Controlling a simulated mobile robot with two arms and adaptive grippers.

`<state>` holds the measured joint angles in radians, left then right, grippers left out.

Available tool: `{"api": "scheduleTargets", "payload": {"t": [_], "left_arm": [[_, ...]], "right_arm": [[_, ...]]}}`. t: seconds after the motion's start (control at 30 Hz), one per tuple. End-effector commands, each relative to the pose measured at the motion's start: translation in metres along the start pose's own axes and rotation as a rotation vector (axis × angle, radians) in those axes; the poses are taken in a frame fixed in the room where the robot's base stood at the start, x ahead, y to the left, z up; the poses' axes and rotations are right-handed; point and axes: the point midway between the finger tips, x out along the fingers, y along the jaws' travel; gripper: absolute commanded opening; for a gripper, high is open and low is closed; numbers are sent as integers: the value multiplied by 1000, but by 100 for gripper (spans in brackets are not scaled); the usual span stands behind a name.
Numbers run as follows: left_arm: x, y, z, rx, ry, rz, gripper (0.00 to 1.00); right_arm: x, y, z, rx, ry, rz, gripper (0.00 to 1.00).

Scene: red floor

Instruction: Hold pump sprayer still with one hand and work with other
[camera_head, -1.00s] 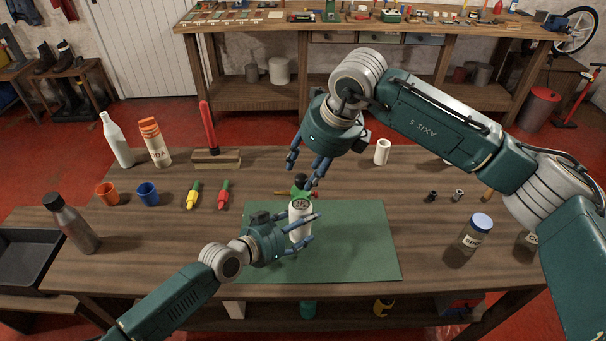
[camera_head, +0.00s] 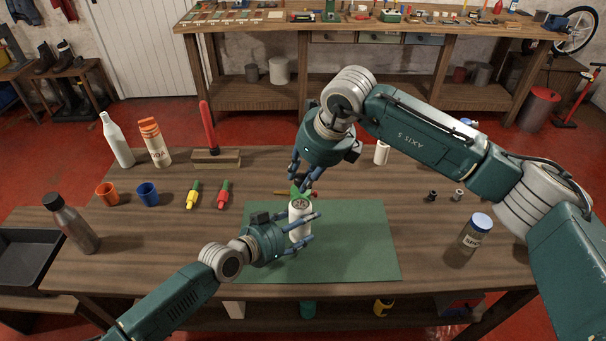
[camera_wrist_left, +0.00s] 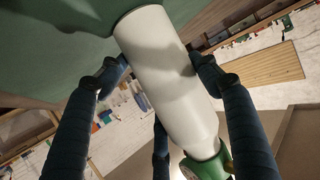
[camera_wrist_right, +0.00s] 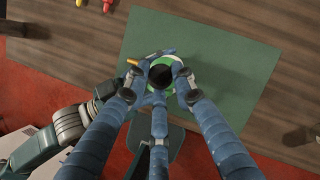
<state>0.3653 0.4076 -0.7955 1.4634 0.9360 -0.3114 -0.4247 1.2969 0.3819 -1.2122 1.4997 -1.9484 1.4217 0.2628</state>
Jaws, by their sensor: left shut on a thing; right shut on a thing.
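The pump sprayer (camera_head: 299,226) is a white bottle with a green top, standing upright on the green mat. My left gripper (camera_head: 312,228) is shut around its white body from the left. In the left wrist view, the white body (camera_wrist_left: 168,72) lies between the blue fingers and the green collar (camera_wrist_left: 214,162) shows at the lower right. My right gripper (camera_head: 300,183) is above the bottle, its fingers pointing down and shut on the sprayer's top. The right wrist view shows the dark knob (camera_wrist_right: 160,76) between the fingertips, with green around it; the fingers partly hide it.
The green mat (camera_head: 362,245) is mostly bare around the sprayer. A jar with a blue lid (camera_head: 474,233) stands right. A grey bottle (camera_head: 72,224) is far left.

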Motion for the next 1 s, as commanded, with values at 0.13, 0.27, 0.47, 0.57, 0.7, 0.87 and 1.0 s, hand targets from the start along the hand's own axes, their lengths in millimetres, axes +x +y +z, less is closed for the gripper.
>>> {"api": "scheduleTargets", "payload": {"t": [0.13, 0.27, 0.47, 0.57, 0.7, 0.87, 1.0], "left_arm": [[0, 2, -1, 5, 2, 3, 23], [0, 2, 0, 6, 0, 3, 23], [0, 3, 1, 6, -2, 5, 23], [0, 4, 2, 6, -3, 5, 23], [0, 4, 3, 6, -6, 6, 23], [0, 4, 4, 5, -8, 6, 23], [0, 4, 4, 3, -7, 5, 23]], "right_arm": [[-21, -3, 12, 1, -13, -6, 0], [-46, -4, 21, 1, -13, -7, 0], [-62, -4, 27, 2, -12, -6, 0], [-63, -4, 28, 2, -13, -6, 0], [-64, -4, 28, 2, -16, -7, 0], [-63, -4, 28, 2, -15, -6, 43], [-62, -3, 27, 1, -10, -4, 43]]}}
